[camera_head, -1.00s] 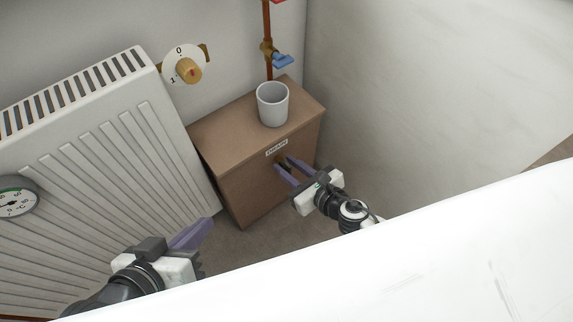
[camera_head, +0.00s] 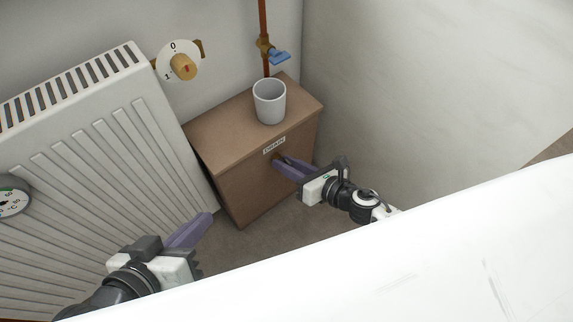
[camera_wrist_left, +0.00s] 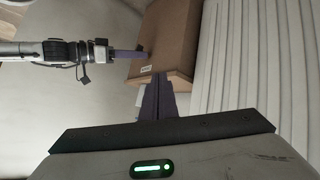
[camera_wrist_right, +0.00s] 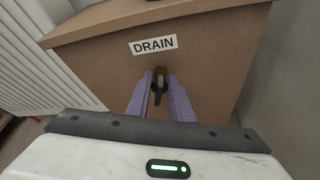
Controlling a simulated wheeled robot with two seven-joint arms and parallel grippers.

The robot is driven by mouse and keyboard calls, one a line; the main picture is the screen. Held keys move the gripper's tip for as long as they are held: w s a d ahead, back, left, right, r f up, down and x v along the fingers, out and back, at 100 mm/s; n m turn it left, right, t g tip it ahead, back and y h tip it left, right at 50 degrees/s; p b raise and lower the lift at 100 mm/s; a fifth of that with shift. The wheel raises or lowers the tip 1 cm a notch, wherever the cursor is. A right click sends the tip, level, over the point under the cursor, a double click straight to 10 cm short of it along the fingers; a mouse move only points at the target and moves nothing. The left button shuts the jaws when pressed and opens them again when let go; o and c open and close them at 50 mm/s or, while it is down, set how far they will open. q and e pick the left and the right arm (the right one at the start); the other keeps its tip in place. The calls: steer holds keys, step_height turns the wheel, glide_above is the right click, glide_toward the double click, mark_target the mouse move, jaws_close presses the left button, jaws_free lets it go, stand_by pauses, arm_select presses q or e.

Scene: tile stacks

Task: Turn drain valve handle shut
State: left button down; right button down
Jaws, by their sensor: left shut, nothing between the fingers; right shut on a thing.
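The drain valve's dark handle (camera_wrist_right: 157,92) sticks out of the brown box front under the DRAIN label (camera_wrist_right: 153,45), with a brass part behind it. In the right wrist view it stands roughly upright between the purple fingers. My right gripper (camera_head: 281,165) is shut on this handle, its fingers pointing at the box front. In the head view the fingers mostly hide the handle. My left gripper (camera_head: 207,218) is shut and empty, low in front of the radiator and away from the box; its fingers also show together in the left wrist view (camera_wrist_left: 155,82).
A grey cup (camera_head: 269,102) stands on the brown box (camera_head: 215,150). A white radiator (camera_head: 85,150) is at left, with a gauge (camera_head: 12,202). A 0–1 dial (camera_head: 183,66) and a blue-handled pipe valve (camera_head: 279,57) are on the wall. A white surface (camera_head: 400,250) fills the foreground.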

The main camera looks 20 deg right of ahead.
steer(key=m+y, duration=0.1)
steer(key=m+y+b, duration=0.1)
steer(key=shift+d+f+m, duration=0.15)
steer(key=shift+f+m, duration=0.05)
steer(key=shift+m, duration=0.1)
steer(key=shift+w+d+m+y, duration=0.1)
steer(key=shift+m+y, duration=0.2)
steer(key=shift+m, duration=0.4)
arm_select(q)
steer(key=shift+d+r+t+h, duration=0.15)
steer(key=shift+d+r+h, duration=0.1)
steer(key=shift+r, duration=0.2)
steer(key=shift+d+r+t+h, duration=0.15)
steer(key=shift+d+r, duration=0.05)
steer(key=shift+r, duration=0.2)
arm_select(e)
steer(key=shift+d+f+m+t+y, duration=0.15)
steer(key=shift+m+y, duration=0.35)
steer(key=shift+m, duration=0.6)
steer(key=shift+a+f+m+t+y, duration=0.1)
steer(key=shift+m+t+y, duration=0.3)
steer(key=shift+m, duration=0.7)
steer(key=shift+d+f+m+t+y, duration=0.1)
steer(key=shift+m+y, duration=0.5)
steer(key=shift+m, duration=0.5)
steer(key=c, duration=1.9)
jaws_free()
